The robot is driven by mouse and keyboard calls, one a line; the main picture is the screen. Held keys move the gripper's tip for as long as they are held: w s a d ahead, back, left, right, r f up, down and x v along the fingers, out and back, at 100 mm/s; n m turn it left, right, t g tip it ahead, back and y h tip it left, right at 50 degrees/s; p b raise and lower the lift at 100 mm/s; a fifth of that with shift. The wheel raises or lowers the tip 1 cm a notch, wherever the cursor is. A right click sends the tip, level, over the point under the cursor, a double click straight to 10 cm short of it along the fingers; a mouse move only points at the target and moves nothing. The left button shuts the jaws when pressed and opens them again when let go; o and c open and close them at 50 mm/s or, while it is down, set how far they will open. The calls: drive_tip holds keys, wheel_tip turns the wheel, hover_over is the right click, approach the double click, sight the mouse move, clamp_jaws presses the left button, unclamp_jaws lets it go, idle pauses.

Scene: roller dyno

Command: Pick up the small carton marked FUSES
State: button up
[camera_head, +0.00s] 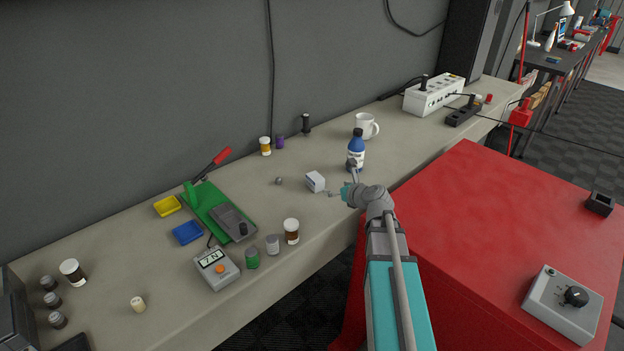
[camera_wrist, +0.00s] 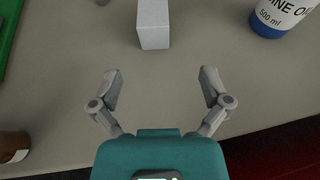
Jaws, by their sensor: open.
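A small white carton (camera_head: 315,181) stands on the grey bench, left of a blue and white bottle. No marking on it can be read. In the wrist view the carton (camera_wrist: 153,25) is at the top centre, beyond the fingertips and roughly in line with the gap between them. My gripper (camera_wrist: 160,82) is open and empty, with bare bench between its fingers. In the head view my gripper (camera_head: 341,193) is close to the carton, on its right, and apart from it.
The bottle (camera_head: 356,150) stands close to the carton; it also shows in the wrist view (camera_wrist: 283,14). A white mug (camera_head: 366,127) is behind it. A brown jar (camera_head: 291,231), green press (camera_head: 212,205) and meter (camera_head: 217,268) stand left. A red cabinet (camera_head: 480,215) is in front.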

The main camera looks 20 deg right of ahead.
sight(320, 183)
drive_tip(key=shift+s+a+r, duration=0.3)
drive_tip(key=shift+a+r, duration=0.1)
drive_tip(key=shift+a, duration=0.05)
drive_tip(key=shift+w, duration=0.15)
drive_tip(key=shift+w+f, duration=0.15)
drive_tip(key=shift+a, duration=0.1)
drive_tip(key=shift+w, duration=0.15)
drive_tip(key=b+x, duration=0.3)
drive_tip(key=x, duration=0.5)
drive_tip(key=shift+f, duration=0.15)
